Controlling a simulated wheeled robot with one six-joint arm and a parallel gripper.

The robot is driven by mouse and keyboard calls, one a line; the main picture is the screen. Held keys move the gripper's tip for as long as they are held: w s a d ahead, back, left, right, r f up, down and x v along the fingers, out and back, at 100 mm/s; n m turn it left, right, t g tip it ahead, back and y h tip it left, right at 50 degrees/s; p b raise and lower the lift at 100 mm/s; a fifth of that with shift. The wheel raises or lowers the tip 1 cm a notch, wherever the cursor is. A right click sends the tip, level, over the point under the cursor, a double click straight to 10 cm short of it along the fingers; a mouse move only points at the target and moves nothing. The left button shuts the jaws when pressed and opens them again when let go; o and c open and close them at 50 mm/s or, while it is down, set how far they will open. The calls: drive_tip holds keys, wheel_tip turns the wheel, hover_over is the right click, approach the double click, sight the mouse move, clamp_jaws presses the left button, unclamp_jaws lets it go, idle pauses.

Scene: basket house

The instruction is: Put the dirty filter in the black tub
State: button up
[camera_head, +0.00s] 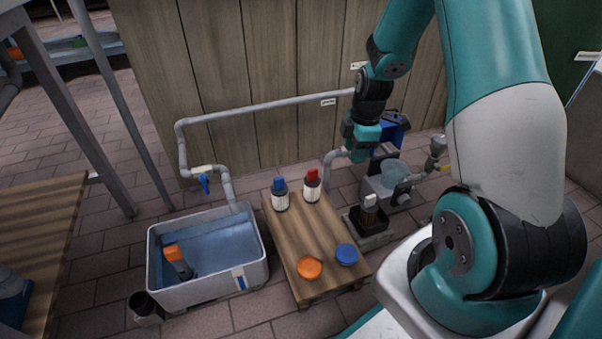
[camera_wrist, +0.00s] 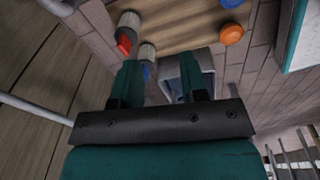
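My gripper (camera_head: 362,150) hangs over the floor by the wooden wall, beside the grey pump unit (camera_head: 378,190). In the wrist view its two fingers (camera_wrist: 165,80) stand apart, with nothing seen held between them. A dark cylinder with an orange end (camera_head: 178,261) leans in the water basin. I cannot tell which piece is the dirty filter. A small black container (camera_head: 142,304) stands beside the basin.
The low table (camera_head: 300,235) holds a blue-capped bottle (camera_head: 280,195), a red-capped bottle (camera_head: 312,186), an orange lid (camera_head: 309,267) and a blue lid (camera_head: 346,254). The grey basin (camera_head: 205,293) stands left of it. A pipe (camera_head: 270,105) runs along the wall.

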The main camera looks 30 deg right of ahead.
drive_tip(key=s+a+r+m+y, duration=0.1)
drive_tip(key=s+a+r+m, duration=0.1)
drive_tip(key=a+r, duration=0.7)
drive_tip(key=s+a+r+m+y, duration=0.15)
drive_tip(key=a+r, duration=0.45)
drive_tip(key=a, duration=0.6)
drive_tip(key=s+a+r+m, duration=0.1)
drive_tip(key=s+a+r, duration=0.1)
drive_tip(key=s, duration=0.3)
drive_tip(key=s+a+r+m, duration=0.1)
drive_tip(key=s+a+r, duration=0.1)
drive_tip(key=s+a, duration=0.2)
drive_tip(key=s+a+r+m+y, duration=0.1)
drive_tip(key=s+a+r, duration=0.1)
drive_tip(key=s, duration=0.4)
drive_tip(key=shift+s+a+r+g, duration=0.15)
drive_tip(key=shift+a+r+g, duration=0.25)
drive_tip(key=shift+a, duration=0.45)
